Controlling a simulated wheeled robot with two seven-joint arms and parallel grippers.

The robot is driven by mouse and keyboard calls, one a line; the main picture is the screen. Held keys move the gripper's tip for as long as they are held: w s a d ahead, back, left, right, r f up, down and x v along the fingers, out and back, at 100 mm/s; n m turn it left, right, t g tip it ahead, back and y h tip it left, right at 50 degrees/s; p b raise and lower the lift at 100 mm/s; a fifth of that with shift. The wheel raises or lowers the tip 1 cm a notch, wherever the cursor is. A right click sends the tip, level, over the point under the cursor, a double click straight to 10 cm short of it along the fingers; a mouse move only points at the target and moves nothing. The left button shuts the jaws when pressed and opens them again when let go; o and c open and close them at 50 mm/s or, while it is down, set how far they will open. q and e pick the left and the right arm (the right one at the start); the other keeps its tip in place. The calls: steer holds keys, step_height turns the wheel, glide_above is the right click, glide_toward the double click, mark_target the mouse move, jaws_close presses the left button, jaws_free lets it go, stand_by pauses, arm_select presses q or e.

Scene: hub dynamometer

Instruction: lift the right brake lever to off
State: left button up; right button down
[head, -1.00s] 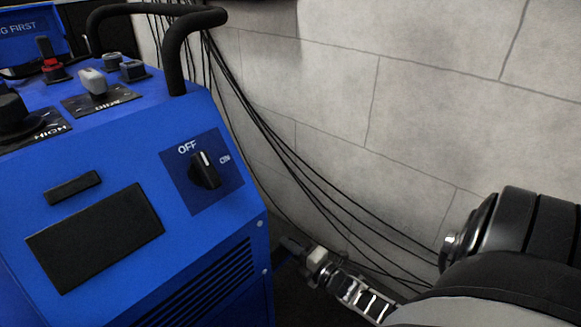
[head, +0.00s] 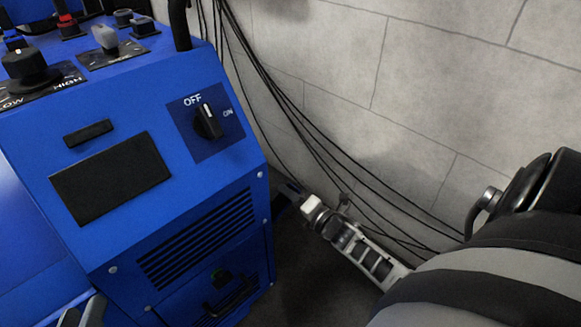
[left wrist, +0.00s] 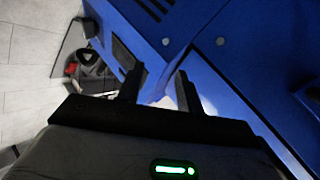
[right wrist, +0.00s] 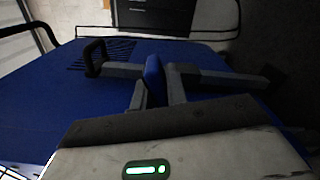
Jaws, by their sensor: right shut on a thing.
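In the right wrist view, my right gripper (right wrist: 155,78) is shut on a narrow blue grip (right wrist: 153,72), the brake lever's handle as far as I can tell. Grey bars lie on both sides of it, and a blue surface lies beyond. The rest of the lever and any markings by it cannot be made out. In the left wrist view, my left gripper (left wrist: 158,78) is open and empty near the blue cabinet.
The blue cabinet (head: 125,245) fills the head view's left half. It carries an OFF/ON rotary switch (head: 208,122), a LOW/HIGH knob (head: 30,68) and a dark display (head: 110,178). Black cables (head: 300,125) hang along the grey wall (head: 430,90) on the right.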

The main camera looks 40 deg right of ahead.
steer(key=shift+a+r, duration=0.15)
steer(key=c, duration=1.4)
jaws_free()
steer(key=shift+c, duration=0.2)
arm_select(q)
steer(key=shift+s, duration=0.1)
